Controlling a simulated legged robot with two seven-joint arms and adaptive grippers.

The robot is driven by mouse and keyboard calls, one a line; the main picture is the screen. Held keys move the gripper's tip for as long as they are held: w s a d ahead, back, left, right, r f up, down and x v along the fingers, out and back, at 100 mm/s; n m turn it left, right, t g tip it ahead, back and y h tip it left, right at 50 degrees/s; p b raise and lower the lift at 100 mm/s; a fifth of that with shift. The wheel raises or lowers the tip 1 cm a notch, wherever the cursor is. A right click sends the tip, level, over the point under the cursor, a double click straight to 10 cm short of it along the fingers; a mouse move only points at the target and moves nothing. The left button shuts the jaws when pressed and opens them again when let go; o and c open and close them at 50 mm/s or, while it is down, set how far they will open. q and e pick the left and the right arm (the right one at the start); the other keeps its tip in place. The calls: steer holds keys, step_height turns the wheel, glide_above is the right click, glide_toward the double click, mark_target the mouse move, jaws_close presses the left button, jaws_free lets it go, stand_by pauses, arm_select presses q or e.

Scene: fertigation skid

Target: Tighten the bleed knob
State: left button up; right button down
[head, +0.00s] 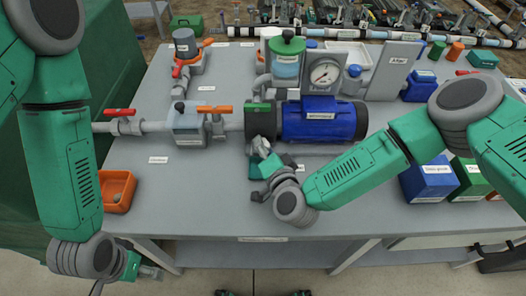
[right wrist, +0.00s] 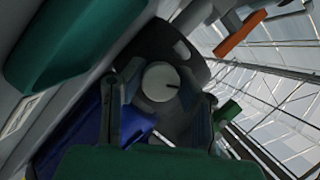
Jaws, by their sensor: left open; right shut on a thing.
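The bleed knob (right wrist: 160,82) is a round, light grey disc with a dark mark, on the dark pump housing (head: 261,122). It shows in the right wrist view between the fingers of my right gripper (right wrist: 158,104), which is shut on it. In the head view my right gripper (head: 262,158) is at the near side of the housing, left of the blue motor (head: 320,120), and hides the knob. My left gripper (head: 140,268) is open, low at the left, off the bench's front edge and away from the pump.
Pipes with orange-handled valves (head: 220,109) and a red-handled valve (head: 122,121) lie left of the pump. A pressure gauge (head: 326,73) and a green-lidded filter (head: 287,60) stand behind the motor. An orange tray (head: 117,190) is at the left. The front middle of the grey bench (head: 205,215) is clear.

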steer(key=m+b, duration=0.2)
steer(key=m+t+y+b, duration=0.1)
steer(key=m+b, duration=0.1)
steer(key=b, duration=0.1)
steer(key=shift+s+d+f+b, duration=0.1)
steer(key=shift+f+b, duration=0.25)
steer(key=shift+f, duration=0.05)
steer(key=shift+m+t+y+b, duration=0.4)
steer(key=shift+m+b, duration=0.5)
steer(key=shift+b, duration=0.15)
steer(key=c, duration=1.2)
jaws_free()
steer(key=shift+d+r, duration=0.1)
steer(key=shift+r, duration=0.05)
steer(key=shift+s, duration=0.1)
steer(key=v, duration=1.2)
steer(key=shift+d, duration=0.1)
